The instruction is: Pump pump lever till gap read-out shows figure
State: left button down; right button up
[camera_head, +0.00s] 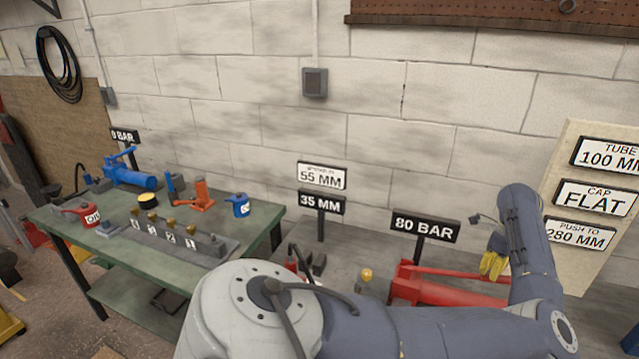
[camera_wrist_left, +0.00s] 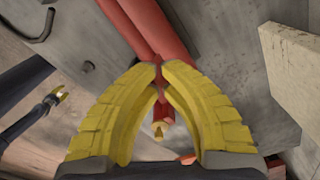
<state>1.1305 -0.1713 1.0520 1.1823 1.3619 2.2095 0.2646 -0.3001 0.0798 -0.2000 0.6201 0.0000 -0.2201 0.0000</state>
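The red pump (camera_head: 440,292) lies on the grey bench at the lower right. A red bar, seemingly its lever, also shows in the left wrist view (camera_wrist_left: 134,22) and runs behind my fingertips. My left gripper (camera_head: 489,270) has yellow fingers above the pump's right part. In the left wrist view its fingertips (camera_wrist_left: 162,74) are together over the red bar; contact is unclear. The black-framed read-out (camera_head: 321,202) shows 35 MM. A white plate (camera_head: 322,176) above it shows 55 MM, its small top line unreadable. Another read-out (camera_head: 426,228) shows 80 BAR. My right gripper is not visible.
A green table (camera_head: 60,222) at left holds a blue pump (camera_head: 133,178), a red can (camera_head: 82,213) and a numbered block (camera_head: 205,250). A board (camera_head: 556,178) at right carries several plates. My left arm hides much of the bench front.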

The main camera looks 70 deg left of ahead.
aim_at(487, 281)
pick_arm(q)
jog(key=shift+d+r, duration=0.1)
jog(key=shift+r, duration=3)
jog(key=shift+f, duration=0.15)
dwell(0.8)
dwell(0.9)
jog(key=shift+f, duration=4.9)
jog(key=shift+r, duration=5)
